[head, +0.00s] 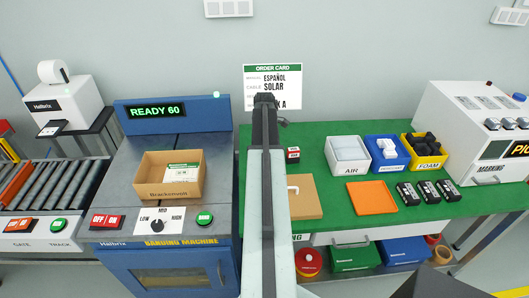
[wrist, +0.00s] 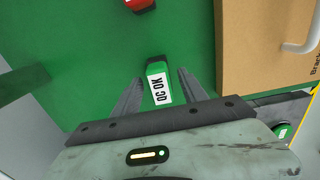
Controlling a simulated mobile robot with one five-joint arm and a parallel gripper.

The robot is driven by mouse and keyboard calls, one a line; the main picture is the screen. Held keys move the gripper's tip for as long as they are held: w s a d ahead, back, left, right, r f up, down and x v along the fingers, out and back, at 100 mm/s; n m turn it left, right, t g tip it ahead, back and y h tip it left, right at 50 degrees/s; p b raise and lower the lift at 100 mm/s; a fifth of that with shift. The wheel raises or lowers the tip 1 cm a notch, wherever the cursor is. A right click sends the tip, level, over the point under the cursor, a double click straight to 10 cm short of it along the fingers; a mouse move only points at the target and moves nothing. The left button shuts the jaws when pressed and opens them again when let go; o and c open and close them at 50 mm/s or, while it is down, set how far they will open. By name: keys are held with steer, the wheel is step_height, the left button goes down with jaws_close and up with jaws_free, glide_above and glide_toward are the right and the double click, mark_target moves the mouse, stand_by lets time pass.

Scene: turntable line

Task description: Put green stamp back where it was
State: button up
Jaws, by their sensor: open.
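The green stamp, labelled "QC OK" (wrist: 158,85), shows in the wrist view over the green table top (wrist: 85,75). My gripper (wrist: 159,78) is open, with one finger on each side of the stamp and a gap to each. I cannot tell whether the stamp's base touches the table. In the head view my arm covers this spot, so the green stamp and the fingers are hidden. A red and black stamp (head: 293,154) stands just right of my arm. Its red part also shows at the top of the wrist view (wrist: 140,3).
A cardboard box (head: 301,198) with a white handle lies right of my gripper. Behind it are the AIR bin (head: 348,171), blue bin (head: 387,168) and yellow FOAM bin (head: 426,163). An orange tray (head: 372,195) lies in front. The banding machine (head: 180,225) stands left.

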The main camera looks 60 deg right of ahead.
step_height(320, 180, up, 10)
steer(key=p, duration=0.8)
steer(key=shift+f, duration=0.25)
steer(key=shift+f, duration=0.15)
steer(key=w+a+m, duration=0.2)
steer(key=w+a, duration=0.6)
steer(key=a, duration=0.6)
steer(key=w+a+m, duration=0.1)
steer(key=w+a, duration=0.6)
steer(key=a, duration=0.6)
steer(key=a+m, duration=0.4)
steer(key=a, duration=2.7)
steer(key=shift+w+a, duration=0.15)
steer(key=shift+w, duration=0.15)
